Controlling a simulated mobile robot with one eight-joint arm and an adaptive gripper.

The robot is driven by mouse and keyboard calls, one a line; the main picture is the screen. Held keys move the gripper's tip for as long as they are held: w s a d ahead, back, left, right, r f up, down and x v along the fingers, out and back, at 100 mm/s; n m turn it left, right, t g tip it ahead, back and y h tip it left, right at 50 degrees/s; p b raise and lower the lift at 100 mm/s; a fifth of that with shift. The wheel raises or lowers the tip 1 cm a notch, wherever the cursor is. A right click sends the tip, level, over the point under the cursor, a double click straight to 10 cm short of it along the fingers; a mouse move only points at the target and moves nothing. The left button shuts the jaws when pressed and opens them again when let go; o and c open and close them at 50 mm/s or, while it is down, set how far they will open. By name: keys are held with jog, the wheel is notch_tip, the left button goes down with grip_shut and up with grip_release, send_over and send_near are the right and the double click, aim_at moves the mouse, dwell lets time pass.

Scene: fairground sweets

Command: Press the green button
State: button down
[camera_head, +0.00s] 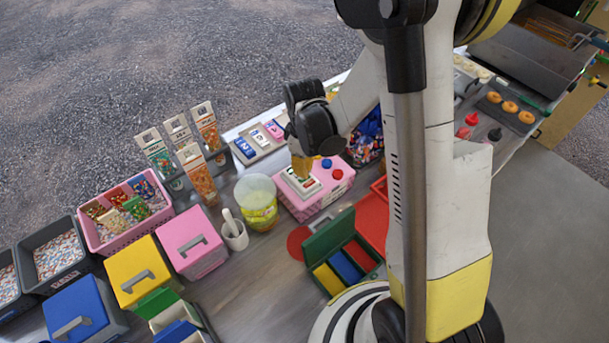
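A pink box (312,205) stands on the counter near the middle of the view. On its top lies a white panel (290,180) with small coloured marks. A blue round piece (326,163) and a red round piece (337,174) sit on the box to the right of the panel. I cannot make out a green button clearly; the panel is small and partly hidden by my gripper. My gripper (301,168) points down over the panel, its yellowish end close to it. I cannot tell whether it touches the panel or whether its fingers are apart.
A yellow-green tub (259,204) and a white mortar with pestle (234,236) stand left of the box. A green open case (329,235) is in front. Upright packets (197,172) and lidded bins (192,244) fill the left.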

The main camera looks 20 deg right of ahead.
jog(key=shift+f+b, duration=1.25)
jog(key=shift+f, duration=0.1)
jog(key=shift+r, duration=0.1)
notch_tip(320, 180, up, 8)
jog(key=p, duration=0.5)
dwell(0.3)
